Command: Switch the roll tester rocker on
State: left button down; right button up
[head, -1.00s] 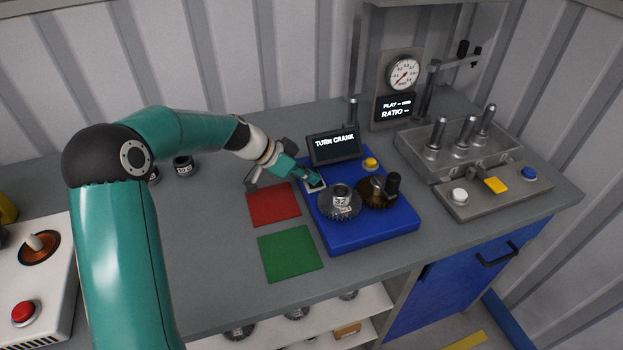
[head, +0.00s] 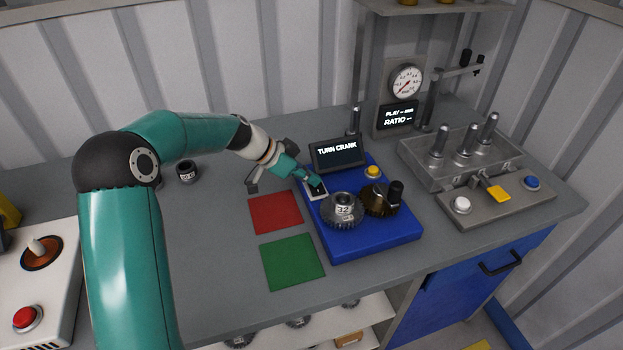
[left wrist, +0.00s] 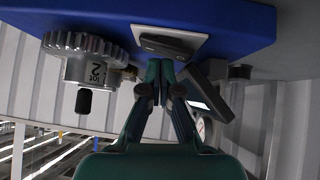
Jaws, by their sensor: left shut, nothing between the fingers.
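The roll tester is a blue base (head: 375,237) carrying a small display (head: 338,153) that reads "TURN CRANK". Its dark rocker (head: 319,192) sits on a white plate at the base's left edge, partly hidden by my gripper in the head view. The rocker also shows in the left wrist view (left wrist: 166,46), which looks upside down. My left gripper (head: 316,183) is shut and empty, its fingertips right at the rocker. In the left wrist view the fingertips (left wrist: 164,68) are close to it; I cannot tell if they touch. My right gripper is not in view.
A grey gear (head: 342,210) and a brown gear with a black crank knob (head: 395,192) stand on the base, near a yellow button (head: 372,172). Red (head: 275,213) and green (head: 293,261) mats lie to the left. A fixture with levers (head: 465,160) stands at right.

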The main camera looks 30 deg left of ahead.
aim_at(312, 189)
pick_arm(q)
jog(key=r, duration=0.4)
jog(key=shift+s+d+r+p, duration=0.1)
jog(key=shift+s+d+p, duration=0.1)
jog(key=shift+p, duration=0.15)
jog(key=s+d+b+v, duration=0.1)
jog(key=b+v, duration=0.1)
jog(key=v, duration=0.7)
jog(key=shift+s, duration=0.35)
jog(key=shift+a, duration=0.1)
